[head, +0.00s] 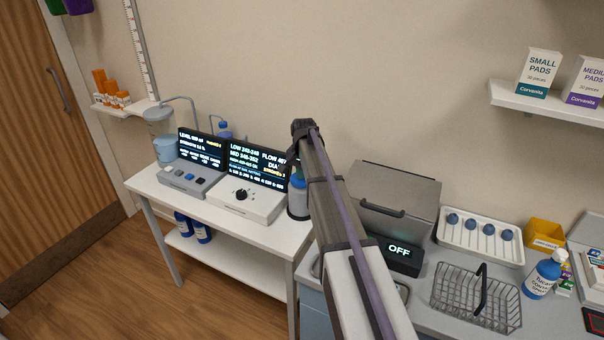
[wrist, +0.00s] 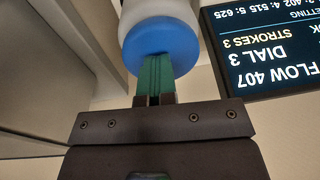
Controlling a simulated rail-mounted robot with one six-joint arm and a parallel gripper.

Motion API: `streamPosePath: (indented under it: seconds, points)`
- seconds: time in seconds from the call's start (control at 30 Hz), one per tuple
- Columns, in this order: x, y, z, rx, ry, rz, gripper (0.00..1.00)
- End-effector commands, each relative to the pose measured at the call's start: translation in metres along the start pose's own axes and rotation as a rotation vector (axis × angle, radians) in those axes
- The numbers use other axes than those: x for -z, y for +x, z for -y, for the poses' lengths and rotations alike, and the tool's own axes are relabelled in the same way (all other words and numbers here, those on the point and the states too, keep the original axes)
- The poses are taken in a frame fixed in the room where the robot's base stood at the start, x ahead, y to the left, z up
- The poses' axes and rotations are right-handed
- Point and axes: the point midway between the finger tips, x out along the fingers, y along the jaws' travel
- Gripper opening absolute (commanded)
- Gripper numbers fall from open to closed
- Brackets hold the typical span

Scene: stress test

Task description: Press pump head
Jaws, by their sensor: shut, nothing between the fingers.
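In the wrist view, a round blue head (wrist: 160,45) tops a pale body (wrist: 157,10), seen upside down. My gripper (wrist: 155,62) has its green fingers closed together, tips overlapping the edge of the blue head. I cannot tell whether they touch it. In the head view, a blue-topped bottle (head: 298,181) stands at the right end of the white table, partly behind my arm. My gripper's fingers are hidden there. The dosing unit's screen (head: 258,164) stands left of the bottle. It also shows in the wrist view (wrist: 265,50), reading FLOW 407, DIAL 3, STROKES 3.
A dial box (head: 245,197) and a button box (head: 185,178) stand on the white table (head: 150,188). A clear tank (head: 160,120) with tubing is behind. Right of my arm are a lidded grey unit reading OFF (head: 398,251) and a wire basket (head: 475,298).

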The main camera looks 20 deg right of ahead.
Motion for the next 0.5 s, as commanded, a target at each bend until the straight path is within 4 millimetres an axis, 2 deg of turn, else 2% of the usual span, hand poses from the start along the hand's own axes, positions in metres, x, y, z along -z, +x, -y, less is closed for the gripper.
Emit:
streamPosePath:
  seconds: [0.3,0.37,0.5]
  points:
    - [-0.004,-0.004,-0.002,-0.005,-0.001,0.008,0.0]
    - [-0.004,-0.009,-0.002,-0.005,-0.001,0.008,0.0]
    - [-0.003,-0.034,0.0,-0.003,-0.001,0.005,0.0]
